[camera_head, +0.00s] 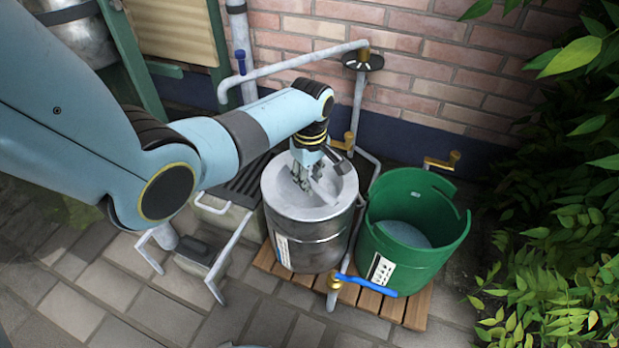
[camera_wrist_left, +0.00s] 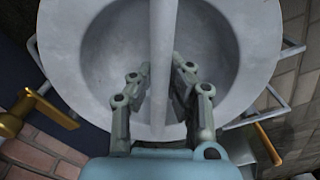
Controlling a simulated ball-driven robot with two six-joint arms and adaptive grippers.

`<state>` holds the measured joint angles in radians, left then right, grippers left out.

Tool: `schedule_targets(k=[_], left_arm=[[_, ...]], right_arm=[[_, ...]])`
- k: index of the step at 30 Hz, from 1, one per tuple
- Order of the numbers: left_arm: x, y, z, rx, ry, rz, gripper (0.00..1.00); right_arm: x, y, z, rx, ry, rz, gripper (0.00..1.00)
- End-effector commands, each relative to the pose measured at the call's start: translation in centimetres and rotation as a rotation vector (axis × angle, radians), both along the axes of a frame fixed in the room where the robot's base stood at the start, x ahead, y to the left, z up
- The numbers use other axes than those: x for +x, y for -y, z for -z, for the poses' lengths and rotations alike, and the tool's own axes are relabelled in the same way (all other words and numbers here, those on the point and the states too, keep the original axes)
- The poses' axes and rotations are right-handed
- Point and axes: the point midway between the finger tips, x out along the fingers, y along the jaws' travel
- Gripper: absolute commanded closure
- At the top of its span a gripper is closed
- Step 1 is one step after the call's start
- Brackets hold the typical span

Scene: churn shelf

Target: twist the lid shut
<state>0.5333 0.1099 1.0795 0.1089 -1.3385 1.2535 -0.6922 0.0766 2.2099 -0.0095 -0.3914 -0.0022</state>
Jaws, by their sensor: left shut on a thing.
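The metal churn (camera_head: 318,252) stands upright on a wooden slatted pallet. A round grey dished lid (camera_head: 283,203) sits on its top, with a straight bar across it. In the left wrist view the lid (camera_wrist_left: 68,62) fills the upper middle, and its bar (camera_wrist_left: 163,40) runs up and down. My left gripper (camera_head: 303,182) reaches down into the dish from above. In the left wrist view its fingers (camera_wrist_left: 160,82) are shut on the bar, one on each side. The lower edge of the lid is hidden behind my gripper there. My right gripper is not in view.
A green bucket (camera_head: 445,245) with grey contents stands right of the churn on the pallet (camera_head: 417,308). A blue-handled tap (camera_head: 365,284) is in front. Grey pipes (camera_head: 295,66) and a brick wall (camera_head: 440,60) stand behind. Leaves (camera_head: 560,230) fill the right side.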

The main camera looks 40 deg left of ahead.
Motion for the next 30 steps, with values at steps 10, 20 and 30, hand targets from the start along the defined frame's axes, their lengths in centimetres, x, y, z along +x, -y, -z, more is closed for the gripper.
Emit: schedule_targets(k=[10, 20, 30], left_arm=[[0.1, 0.0, -0.1, 0.000, 0.002, -0.011, 0.75], [0.0, 0.0, 0.0, 0.000, 0.000, -0.010, 0.61], [0.1, -0.1, -4.0, 0.001, 0.005, -0.009, 0.61]], right_arm=[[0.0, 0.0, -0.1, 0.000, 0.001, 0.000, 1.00], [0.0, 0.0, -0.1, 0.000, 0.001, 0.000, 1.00], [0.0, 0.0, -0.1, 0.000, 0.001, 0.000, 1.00]])
